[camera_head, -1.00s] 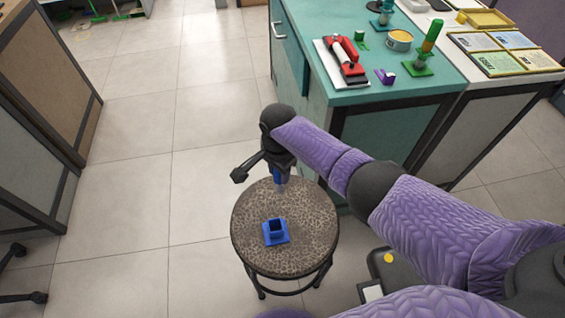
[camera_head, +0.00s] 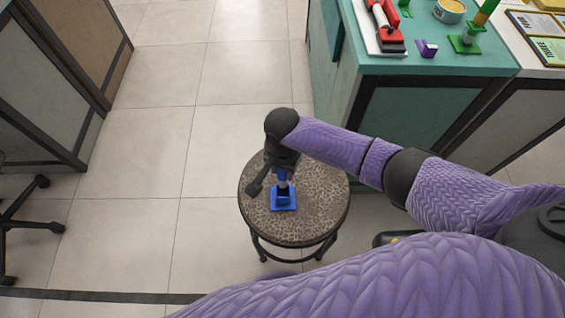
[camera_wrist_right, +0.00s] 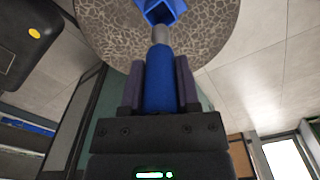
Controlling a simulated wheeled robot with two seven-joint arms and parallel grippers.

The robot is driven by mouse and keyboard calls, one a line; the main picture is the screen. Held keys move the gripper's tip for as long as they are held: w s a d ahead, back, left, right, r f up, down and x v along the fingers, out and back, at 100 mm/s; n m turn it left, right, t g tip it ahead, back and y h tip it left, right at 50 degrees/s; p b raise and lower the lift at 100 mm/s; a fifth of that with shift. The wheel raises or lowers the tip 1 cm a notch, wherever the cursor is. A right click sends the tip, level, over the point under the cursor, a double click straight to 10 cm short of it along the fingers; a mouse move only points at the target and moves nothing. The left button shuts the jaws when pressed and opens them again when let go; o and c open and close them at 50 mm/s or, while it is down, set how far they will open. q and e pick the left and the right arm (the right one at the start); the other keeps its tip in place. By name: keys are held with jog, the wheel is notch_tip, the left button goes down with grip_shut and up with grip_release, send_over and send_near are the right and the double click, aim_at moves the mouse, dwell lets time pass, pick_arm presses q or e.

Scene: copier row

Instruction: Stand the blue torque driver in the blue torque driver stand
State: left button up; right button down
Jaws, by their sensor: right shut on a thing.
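The blue torque driver (camera_head: 282,175) is held by my right gripper (camera_head: 283,168) above the round stool, roughly upright with its grey shaft down. In the right wrist view its blue handle (camera_wrist_right: 159,82) lies between the two fingers of my right gripper (camera_wrist_right: 160,68), which is shut on it. The blue torque driver stand (camera_head: 285,204) sits on the stool top. The stand (camera_wrist_right: 174,7) also shows at the top of the wrist view, right by the shaft's end. I cannot tell whether the tip is inside the socket. My left gripper is not in view.
The round stool (camera_head: 318,212) has a speckled top with free room around the stand. A teal cabinet (camera_head: 440,65) behind it holds a red tool (camera_head: 388,30), a purple holder (camera_head: 427,49) and a green stand (camera_head: 464,44). Open tiled floor lies left.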

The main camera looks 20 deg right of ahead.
aim_at(282, 186)
notch_tip(282, 186, down, 8)
jog(key=b, duration=0.4)
jog(key=shift+r, duration=0.25)
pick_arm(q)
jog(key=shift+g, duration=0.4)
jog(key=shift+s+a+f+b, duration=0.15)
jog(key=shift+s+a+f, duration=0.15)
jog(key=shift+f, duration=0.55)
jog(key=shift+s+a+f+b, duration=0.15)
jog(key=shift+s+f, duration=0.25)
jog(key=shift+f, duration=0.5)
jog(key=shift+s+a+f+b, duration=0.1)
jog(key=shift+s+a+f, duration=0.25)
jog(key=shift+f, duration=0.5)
pick_arm(e)
jog(key=shift+f, duration=0.65)
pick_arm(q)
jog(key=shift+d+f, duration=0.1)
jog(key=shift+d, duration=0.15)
pick_arm(e)
jog(key=shift+f, duration=0.3)
